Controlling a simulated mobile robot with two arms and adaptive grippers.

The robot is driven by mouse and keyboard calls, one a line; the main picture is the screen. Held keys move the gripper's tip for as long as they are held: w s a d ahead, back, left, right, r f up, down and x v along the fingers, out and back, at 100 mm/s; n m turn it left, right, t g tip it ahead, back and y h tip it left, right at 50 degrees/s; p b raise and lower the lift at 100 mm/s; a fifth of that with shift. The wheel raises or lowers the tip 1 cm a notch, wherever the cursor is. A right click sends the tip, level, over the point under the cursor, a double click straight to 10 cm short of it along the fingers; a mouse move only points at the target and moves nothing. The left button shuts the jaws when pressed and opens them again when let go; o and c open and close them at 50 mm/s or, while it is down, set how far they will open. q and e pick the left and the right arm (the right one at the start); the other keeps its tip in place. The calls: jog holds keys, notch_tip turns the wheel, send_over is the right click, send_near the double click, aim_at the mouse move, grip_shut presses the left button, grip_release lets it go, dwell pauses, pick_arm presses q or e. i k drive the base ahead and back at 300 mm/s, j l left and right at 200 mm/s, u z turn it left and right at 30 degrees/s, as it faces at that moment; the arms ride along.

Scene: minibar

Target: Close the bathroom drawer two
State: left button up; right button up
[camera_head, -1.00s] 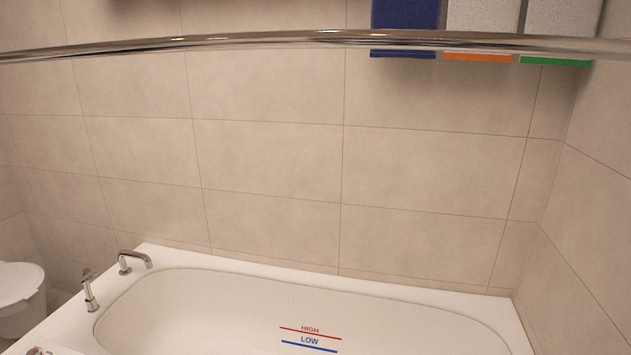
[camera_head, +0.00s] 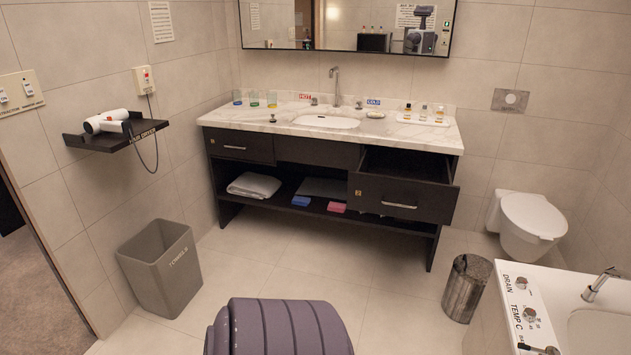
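Drawer two (camera_head: 402,198) is the dark drawer at the right end of the vanity (camera_head: 290,150), with a yellow number tag and a silver bar handle (camera_head: 399,205). It is pulled out, and its open inside shows behind the front panel. The left drawer (camera_head: 241,147) sits flush in the vanity. Neither of my grippers is in the head view.
A grey towel bin (camera_head: 160,268) stands at the left and a small dark bin (camera_head: 467,288) at the right. The toilet (camera_head: 528,222) and bathtub corner (camera_head: 535,310) are on the right. A hair dryer shelf (camera_head: 117,136) juts from the left wall. Tiled floor before the vanity is clear.

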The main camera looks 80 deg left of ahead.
aim_at(401, 183)
jog(key=u, duration=1.95)
jog(key=i+j, duration=0.1)
jog(key=i, duration=0.1)
